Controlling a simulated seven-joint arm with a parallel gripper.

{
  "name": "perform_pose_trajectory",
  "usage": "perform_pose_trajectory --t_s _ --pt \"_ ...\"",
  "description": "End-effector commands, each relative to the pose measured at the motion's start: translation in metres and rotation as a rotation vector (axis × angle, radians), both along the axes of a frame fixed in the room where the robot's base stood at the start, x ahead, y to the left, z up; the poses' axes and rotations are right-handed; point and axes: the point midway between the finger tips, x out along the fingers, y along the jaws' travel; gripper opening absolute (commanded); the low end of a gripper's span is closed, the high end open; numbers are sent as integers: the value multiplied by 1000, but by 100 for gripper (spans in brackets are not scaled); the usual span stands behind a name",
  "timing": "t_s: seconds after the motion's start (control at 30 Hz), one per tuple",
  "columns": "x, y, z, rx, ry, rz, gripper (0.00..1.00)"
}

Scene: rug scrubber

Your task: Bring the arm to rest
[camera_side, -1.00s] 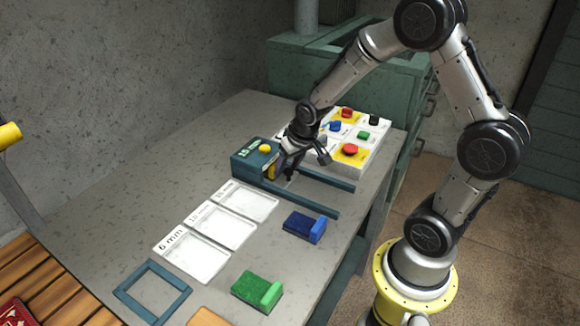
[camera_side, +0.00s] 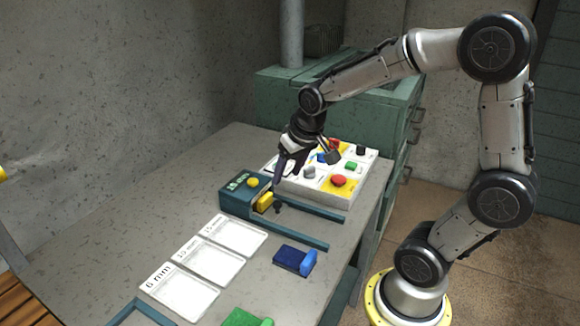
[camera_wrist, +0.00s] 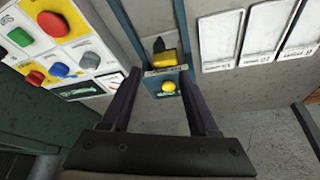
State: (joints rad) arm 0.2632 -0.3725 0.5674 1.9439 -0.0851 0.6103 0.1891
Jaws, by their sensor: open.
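My gripper (camera_side: 280,190) is open and empty above the table, over the teal block labelled 15 mm (camera_side: 243,195) that carries a yellow button. In the wrist view its two dark fingers (camera_wrist: 155,80) stand wide apart, with the teal block (camera_wrist: 167,80) and its yellow button (camera_wrist: 169,87) seen between them. A yellow piece (camera_side: 265,202) sits at the block's front, between two teal rails (camera_side: 300,232). It also shows in the wrist view (camera_wrist: 164,60). The fingers look clear of the block, though the exact gap is hard to tell.
A button panel (camera_side: 345,190) with coloured knobs stands right behind the block, close to my gripper. White labelled trays (camera_side: 208,262), a blue block (camera_side: 293,259) and a green block (camera_side: 246,318) lie nearer the front. A teal cabinet (camera_side: 390,125) stands behind the table (camera_side: 170,210).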

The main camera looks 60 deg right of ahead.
Motion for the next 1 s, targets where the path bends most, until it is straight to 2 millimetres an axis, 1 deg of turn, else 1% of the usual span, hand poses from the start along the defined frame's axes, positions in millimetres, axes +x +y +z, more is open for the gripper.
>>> perform_pose_trajectory --t_s 0.03,0.1,0.2,0.57,0.63,0.67,0.7,0.77,0.8,0.83,0.87,0.9,1.0 --pt "-2 1 6 0 -2 0 61" --pt "-4 2 11 0 -1 0 61" --pt "-6 3 15 0 -1 0 61" --pt "-6 4 16 0 0 5 61" --pt "-4 11 26 -7 -25 25 61" --pt "-3 14 33 -11 -45 37 61" --pt "-6 22 45 -17 -76 55 61" --pt "-18 37 64 -22 -120 93 61" --pt "-30 48 74 -24 -145 123 61" --pt "-40 56 81 -24 -160 148 61" --pt "-52 63 86 -25 -172 173 61" --pt "-69 72 90 -25 -182 207 61" --pt "-108 88 91 -25 -194 284 61"
